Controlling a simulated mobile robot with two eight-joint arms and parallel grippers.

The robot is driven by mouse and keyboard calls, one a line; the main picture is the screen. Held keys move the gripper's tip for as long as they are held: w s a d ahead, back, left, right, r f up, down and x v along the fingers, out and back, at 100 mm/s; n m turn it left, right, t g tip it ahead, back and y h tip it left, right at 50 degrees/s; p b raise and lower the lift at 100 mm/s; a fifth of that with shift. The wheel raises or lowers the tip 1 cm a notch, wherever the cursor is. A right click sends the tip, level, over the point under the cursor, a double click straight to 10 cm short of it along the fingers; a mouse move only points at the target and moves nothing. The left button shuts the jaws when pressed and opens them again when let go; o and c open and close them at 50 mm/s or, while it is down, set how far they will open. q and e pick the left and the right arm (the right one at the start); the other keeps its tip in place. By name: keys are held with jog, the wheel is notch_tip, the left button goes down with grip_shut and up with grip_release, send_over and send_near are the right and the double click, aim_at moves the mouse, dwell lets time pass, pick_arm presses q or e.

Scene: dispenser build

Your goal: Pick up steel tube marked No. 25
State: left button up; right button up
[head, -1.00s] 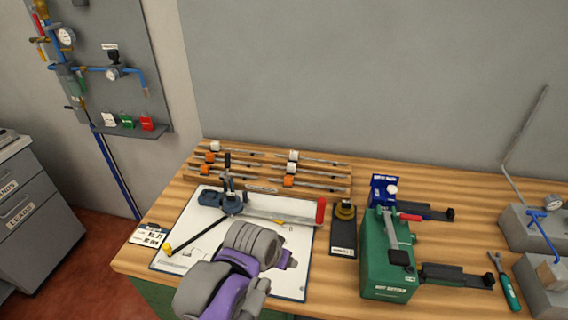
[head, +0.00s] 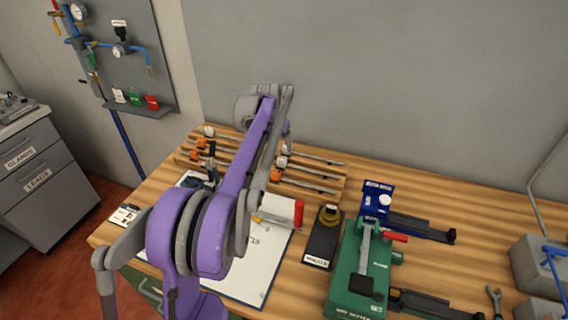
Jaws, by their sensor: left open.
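Several grey steel tubes with white or orange tags lie across a wooden rack (head: 340,184) at the back left of the bench. An upper tube (head: 322,160) and a lower tube (head: 312,186) show to the right of my arm. The tag numbers are too small to read, so I cannot tell which tube is No. 25. My left gripper (head: 284,146) is over the rack, open and empty, partly hidden by my purple arm. The arm also covers the middle of the rack. My right gripper is out of view.
A white drawing sheet (head: 256,284) and a red-handled tool (head: 298,212) lie in front of the rack. A black block (head: 322,240), a green machine (head: 356,275) and a blue device (head: 377,196) stand to the right. The bench behind the rack's right end is clear.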

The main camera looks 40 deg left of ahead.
aim_at(282, 158)
pick_arm(q)
jog(key=shift+s+x, duration=0.15)
jog(key=shift+x, duration=1.65)
jog(key=shift+s+x, duration=0.15)
jog(key=shift+x, duration=1.65)
jog(key=shift+d, duration=0.15)
grip_shut()
